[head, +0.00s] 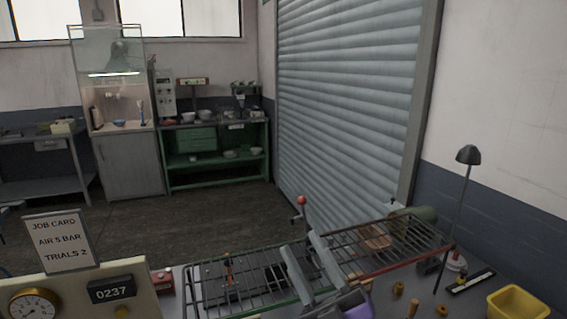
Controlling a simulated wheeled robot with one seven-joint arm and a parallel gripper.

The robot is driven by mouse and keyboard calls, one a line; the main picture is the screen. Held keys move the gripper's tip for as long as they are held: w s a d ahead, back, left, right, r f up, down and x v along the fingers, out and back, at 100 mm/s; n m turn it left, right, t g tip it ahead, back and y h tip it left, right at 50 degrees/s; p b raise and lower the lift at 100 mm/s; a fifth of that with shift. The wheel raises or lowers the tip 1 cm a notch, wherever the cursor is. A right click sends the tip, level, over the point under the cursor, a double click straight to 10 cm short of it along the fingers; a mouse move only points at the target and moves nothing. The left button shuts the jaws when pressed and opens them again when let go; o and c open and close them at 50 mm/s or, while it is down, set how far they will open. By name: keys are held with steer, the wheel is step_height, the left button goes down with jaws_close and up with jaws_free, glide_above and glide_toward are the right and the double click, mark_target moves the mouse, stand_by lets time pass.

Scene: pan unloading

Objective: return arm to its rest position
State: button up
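My gripper (300,243) is at the bottom centre of the head view, over the wire rack (213,290) on the bench. Its two long grey fingers stand apart, pointing up and away in the picture, and nothing shows between them but the rack behind. A purple and grey part, which seems to be my gripper's body, shows below the fingers at the bottom edge. The rest of my arm is out of view.
A second rack section with a red front bar (405,260) holds a copper-coloured pan (376,238). A black lamp (468,155) and yellow bin (518,303) stand right. A gauge panel (85,296) with a job card (62,241) stands left. Open floor lies beyond.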

steer(key=s+d+f+m+h, duration=0.5)
steer(key=s+f+m+h, duration=0.1)
steer(key=s, duration=0.2)
steer(key=s+d+f+m+g+h+b, duration=0.1)
steer(key=s+d+f+m+h, duration=0.3)
steer(key=s+f+m+h, duration=0.3)
steer(key=s+d+f+m+h, duration=0.5)
steer(key=s+m, duration=0.1)
steer(key=s, duration=0.4)
steer(key=s+d+f+g, duration=0.1)
steer(key=s+f+g, duration=0.1)
steer(key=s, duration=0.5)
steer(key=s+d+f+n+g+y+b, duration=0.1)
steer(key=s+f+g, duration=0.1)
steer(key=s, duration=0.5)
steer(key=shift+s+d+f+g, duration=0.25)
steer(key=shift+f+g, duration=0.15)
steer(key=shift+f, duration=0.25)
